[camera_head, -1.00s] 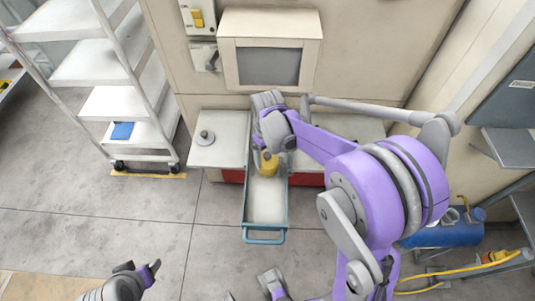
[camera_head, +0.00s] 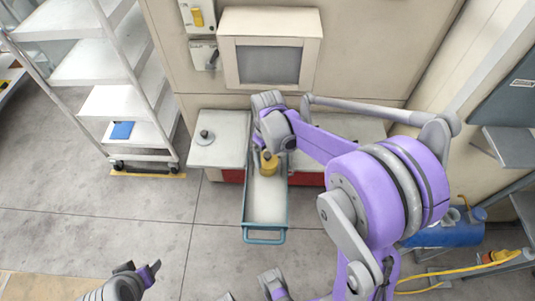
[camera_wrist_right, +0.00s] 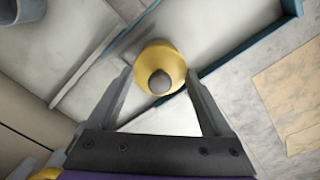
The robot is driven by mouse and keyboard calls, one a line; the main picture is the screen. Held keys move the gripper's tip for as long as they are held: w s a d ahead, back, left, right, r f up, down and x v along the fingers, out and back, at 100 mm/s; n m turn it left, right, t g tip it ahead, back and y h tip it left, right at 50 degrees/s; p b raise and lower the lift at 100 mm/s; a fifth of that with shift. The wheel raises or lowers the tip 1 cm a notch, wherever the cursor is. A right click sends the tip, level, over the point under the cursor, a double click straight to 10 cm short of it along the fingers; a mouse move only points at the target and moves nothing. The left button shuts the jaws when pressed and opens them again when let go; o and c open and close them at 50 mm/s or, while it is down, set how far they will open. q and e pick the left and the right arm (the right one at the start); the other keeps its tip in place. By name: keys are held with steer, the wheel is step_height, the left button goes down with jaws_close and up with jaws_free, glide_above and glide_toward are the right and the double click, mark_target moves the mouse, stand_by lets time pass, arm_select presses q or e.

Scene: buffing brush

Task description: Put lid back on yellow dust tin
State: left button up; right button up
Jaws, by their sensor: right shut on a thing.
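A yellow round piece with a grey knob on top (camera_wrist_right: 160,72) sits between the fingers of my right gripper (camera_wrist_right: 159,80) in the right wrist view. The gripper is shut on it. In the head view the yellow piece (camera_head: 268,165) shows under my right gripper (camera_head: 270,151), over the far part of a narrow pull-out tray (camera_head: 246,205). I cannot tell whether it is the lid alone or a tin with its lid. A grey disc with a knob (camera_head: 204,137) rests on the white surface left of the tray. My left gripper (camera_head: 140,270) is low at the left, away from these things.
The white surface (camera_head: 225,152) left of the tray is mostly clear. A machine cabinet with a dark window (camera_head: 268,66) stands behind. A white shelf cart (camera_head: 105,100) stands at the left. A blue tank and yellow hose (camera_head: 455,272) lie at the right.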

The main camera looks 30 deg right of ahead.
steer(key=o, duration=1.1)
steer(key=shift+r, duration=0.15)
steer(key=shift+r+p, duration=2.25)
steer(key=shift+r, duration=1.15)
steer(key=shift+c, duration=0.3)
jaws_close()
